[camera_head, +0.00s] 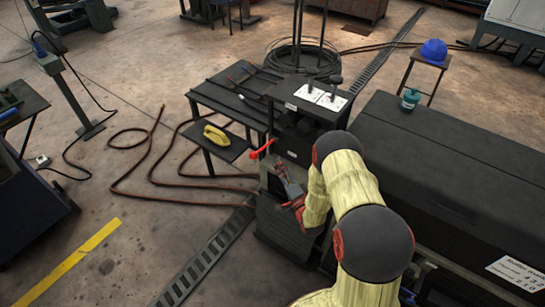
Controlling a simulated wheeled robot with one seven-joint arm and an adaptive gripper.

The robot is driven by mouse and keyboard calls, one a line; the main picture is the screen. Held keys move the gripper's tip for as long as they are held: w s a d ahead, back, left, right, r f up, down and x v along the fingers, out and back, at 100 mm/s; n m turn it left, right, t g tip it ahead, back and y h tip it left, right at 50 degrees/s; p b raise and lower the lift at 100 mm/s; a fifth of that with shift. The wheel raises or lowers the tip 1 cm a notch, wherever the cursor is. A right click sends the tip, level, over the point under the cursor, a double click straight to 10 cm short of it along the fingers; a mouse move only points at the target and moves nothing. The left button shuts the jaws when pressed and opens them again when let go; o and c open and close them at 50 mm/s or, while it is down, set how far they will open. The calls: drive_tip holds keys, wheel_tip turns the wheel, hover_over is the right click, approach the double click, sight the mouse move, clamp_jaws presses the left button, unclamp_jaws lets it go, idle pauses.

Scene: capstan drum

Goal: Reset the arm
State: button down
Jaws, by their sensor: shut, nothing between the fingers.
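My arm (347,195), pale yellow with black joints, reaches up from the bottom of the view toward the black machine in the middle. My gripper (279,165) is shut and empty at the machine's front side, close to a red handle (262,149). I cannot tell whether the fingertips touch the machine or the handle. Part of the machine's lower front (284,228) is hidden behind my arm. A white control panel (320,97) with dark levers tops the machine.
A long dark housing (450,170) fills the right side. A small black table (217,144) with a yellow object (217,135) stands left of the machine. Brown hoses (150,185) lie on the floor. A stool (430,62) holds a blue helmet (434,50). The floor at lower left is mostly clear.

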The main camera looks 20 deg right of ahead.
drive_tip(key=shift+s+f, duration=0.15)
drive_tip(key=shift+s, duration=0.05)
drive_tip(key=shift+d, duration=0.1)
idle(0.4)
